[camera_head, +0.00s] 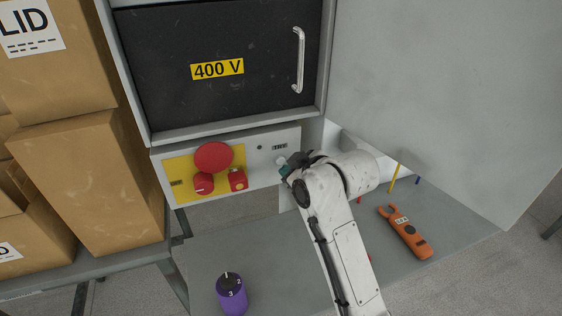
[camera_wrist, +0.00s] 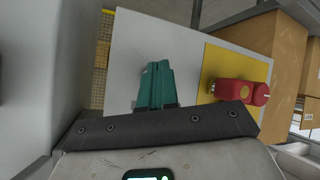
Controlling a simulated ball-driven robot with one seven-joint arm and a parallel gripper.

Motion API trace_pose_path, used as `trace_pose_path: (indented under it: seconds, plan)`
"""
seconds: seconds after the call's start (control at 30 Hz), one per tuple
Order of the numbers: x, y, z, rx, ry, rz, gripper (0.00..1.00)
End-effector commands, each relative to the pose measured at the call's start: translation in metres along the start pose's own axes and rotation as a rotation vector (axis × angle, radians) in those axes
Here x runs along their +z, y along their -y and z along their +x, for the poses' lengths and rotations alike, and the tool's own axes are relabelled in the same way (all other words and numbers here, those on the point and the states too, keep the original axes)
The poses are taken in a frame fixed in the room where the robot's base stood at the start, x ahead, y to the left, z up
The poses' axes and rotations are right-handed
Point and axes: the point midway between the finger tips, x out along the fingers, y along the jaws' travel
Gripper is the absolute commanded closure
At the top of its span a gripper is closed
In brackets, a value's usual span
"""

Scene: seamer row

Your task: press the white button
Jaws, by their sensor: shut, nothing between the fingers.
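The white button (camera_head: 281,160) is a small pale round shape on the light grey control panel (camera_head: 262,170), right of the yellow plate, just under a small barcode label. My gripper (camera_head: 286,170) is right at it and partly covers it; I cannot tell whether the fingertips touch it. In the wrist view my gripper's teal fingers (camera_wrist: 154,72) are closed together with nothing between them and point at the panel (camera_wrist: 130,50). The button does not show there, likely hidden by the fingers.
A large red mushroom button (camera_head: 213,157), a red rotary switch (camera_head: 203,184) and a red block (camera_head: 238,179) sit on the yellow plate. A purple cylinder (camera_head: 231,294) and an orange tester (camera_head: 405,232) are on the grey bench. Cardboard boxes (camera_head: 95,190) stand left.

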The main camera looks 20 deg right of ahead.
Motion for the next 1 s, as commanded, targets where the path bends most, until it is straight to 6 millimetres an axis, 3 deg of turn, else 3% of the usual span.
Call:
trace_pose_path:
  seconds: [1.0]
  plan:
    - [-0.0041, -0.0038, 0.0064, 0.0, 0.0, 0.0, 1.0]
